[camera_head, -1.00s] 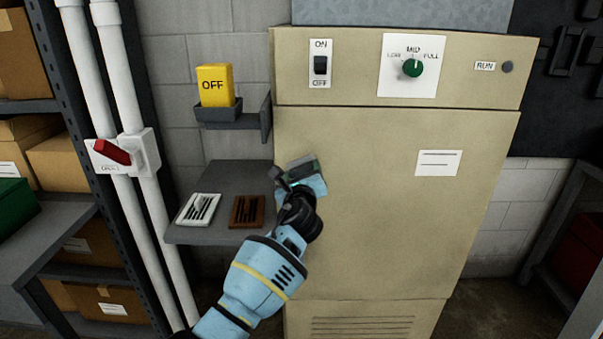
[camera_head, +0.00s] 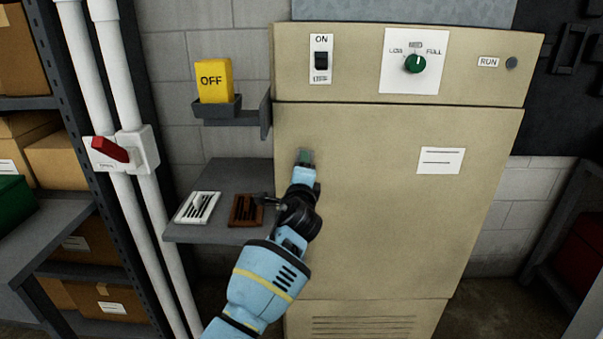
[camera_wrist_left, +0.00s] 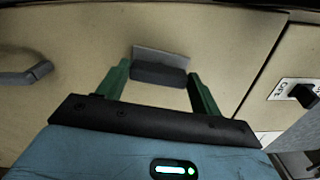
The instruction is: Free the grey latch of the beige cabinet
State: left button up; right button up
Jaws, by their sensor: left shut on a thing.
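The beige cabinet (camera_head: 390,210) stands in front of me with its door closed. In the left wrist view the grey latch (camera_wrist_left: 160,68), a dark block on a lighter plate, sits on the cabinet face. The green fingers of my left gripper (camera_wrist_left: 160,72) are on either side of it, shut on it. In the head view the left gripper (camera_head: 305,159) is at the door's upper left edge and hides the latch. A dark grey handle (camera_wrist_left: 25,76) shows at the left of the wrist view. My right gripper is not in view.
The cabinet's top panel has an ON/OFF switch (camera_head: 321,62), a green knob (camera_head: 415,63) and a dark RUN lamp (camera_head: 511,63).

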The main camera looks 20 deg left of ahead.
pick_arm(q)
jog(key=shift+f+n, duration=0.1)
jog(key=shift+n, duration=1)
jog(key=o, duration=1)
jog(key=shift+v, duration=3.95)
